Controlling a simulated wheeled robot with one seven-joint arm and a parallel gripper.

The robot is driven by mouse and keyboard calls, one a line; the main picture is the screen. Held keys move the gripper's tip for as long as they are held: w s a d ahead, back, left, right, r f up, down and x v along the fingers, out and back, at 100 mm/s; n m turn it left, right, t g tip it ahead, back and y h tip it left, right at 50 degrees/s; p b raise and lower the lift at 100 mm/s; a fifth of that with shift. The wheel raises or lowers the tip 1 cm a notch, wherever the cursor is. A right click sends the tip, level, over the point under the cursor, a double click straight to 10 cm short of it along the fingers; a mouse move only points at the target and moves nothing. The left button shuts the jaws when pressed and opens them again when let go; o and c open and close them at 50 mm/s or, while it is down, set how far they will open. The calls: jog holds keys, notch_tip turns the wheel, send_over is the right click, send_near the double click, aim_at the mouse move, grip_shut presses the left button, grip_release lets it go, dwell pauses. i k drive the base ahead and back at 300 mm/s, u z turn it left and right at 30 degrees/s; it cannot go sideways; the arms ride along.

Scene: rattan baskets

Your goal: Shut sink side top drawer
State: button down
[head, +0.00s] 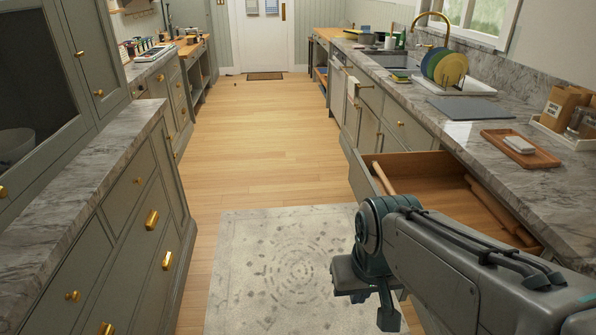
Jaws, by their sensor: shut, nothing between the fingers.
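The sink side top drawer (436,184) is pulled open from the right-hand cabinets, under the marble counter. Its wooden inside shows, with rolling-pin-like wooden items (384,180) in it. Its grey-green front faces the aisle, and my arm hides the nearer part of it. My gripper (374,306) hangs below my wrist, over the rug on the aisle side of the drawer front. It is shut and holds nothing. I cannot tell whether it touches the drawer.
The sink (394,61) lies farther along the right counter (452,129). A wooden tray (520,148) sits on this counter near the drawer. The left cabinets (124,235) border the aisle. A patterned rug (270,262) covers the near floor, and the wooden floor (255,140) beyond is clear.

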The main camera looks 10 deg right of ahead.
aim_at(435, 178)
jog(key=u, duration=0.2)
jog(key=i, duration=1)
jog(key=z, duration=0.3)
